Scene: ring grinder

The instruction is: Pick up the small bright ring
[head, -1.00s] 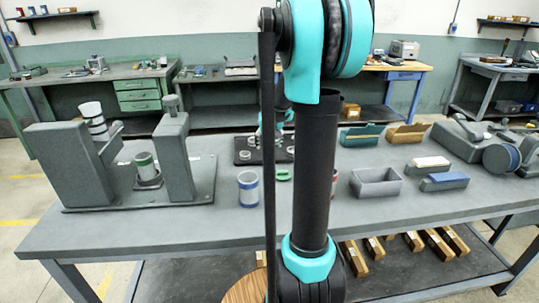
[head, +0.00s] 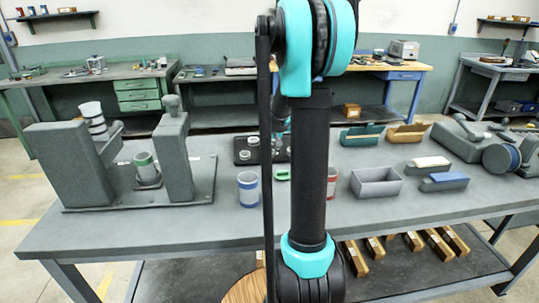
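A dark tray (head: 240,161) lies at the back middle of the bench. Small bright metal rings (head: 244,155) sit on it, one of them farther back (head: 253,141). More of the tray is hidden behind my arm, and I cannot tell the rings' sizes well. My gripper (head: 281,138) is over the right part of the tray, mostly hidden by my own arm. Only a sliver of it shows, so its fingers and anything between them cannot be made out.
A blue-rimmed can (head: 248,189) and a green piece (head: 282,174) are in front of the tray. A grey open box (head: 375,184) and a blue-topped block (head: 444,181) lie at right.

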